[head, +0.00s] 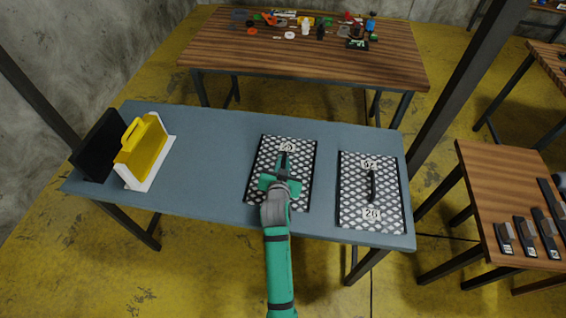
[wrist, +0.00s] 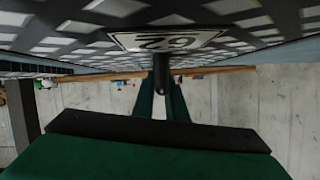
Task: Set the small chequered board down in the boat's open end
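Two chequered boards with black edges, black handles and white number labels are in the head view. One chequered board (head: 302,195) is right of the table's middle, the other (head: 385,212) at its right end. They look similar in size. My gripper (head: 284,165) is over the left one, its fingers on either side of the black handle. In the wrist view the fingers (wrist: 161,88) meet the handle with no clear gap. That board (wrist: 75,30) fills the top of the wrist view, its label upside down. I cannot tell whether it touches the table. I cannot make out a boat.
The blue-grey table (head: 215,165) has free room left of the boards. A yellow and white piece (head: 145,150) and a black panel (head: 100,145) stand at its left end. A wooden table (head: 310,60) with small items is behind, another (head: 490,180) at right.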

